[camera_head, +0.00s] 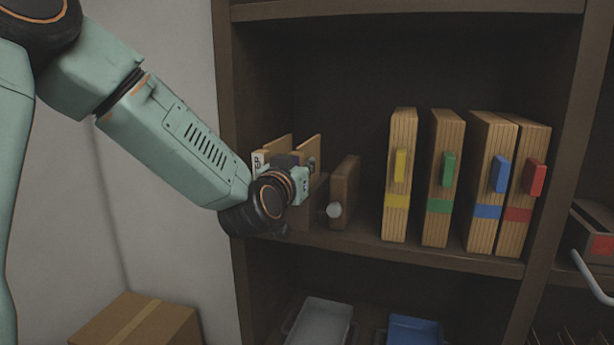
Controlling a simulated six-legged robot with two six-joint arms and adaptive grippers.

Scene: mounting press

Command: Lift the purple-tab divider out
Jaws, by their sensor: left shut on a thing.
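Wooden dividers stand in a dark brown holder (300,215) at the left end of the shelf. The purple-tab divider (311,146) shows its pale upper edge, with a small hint of purple beside my gripper. My left gripper (304,172) reaches in from the left and is shut on this divider near its tab. My wrist and fingers hide most of the tab and the divider's lower part. Another divider (277,147) stands to its left, with a white lettered label (259,162) in front. My right gripper is not in view.
A brown block (346,188) with a round grey knob (334,210) stands just right of the holder. Several upright wooden files with yellow, green, blue and red tabs stand further right. The shelf board (450,258) is clear in front. Trays stand below.

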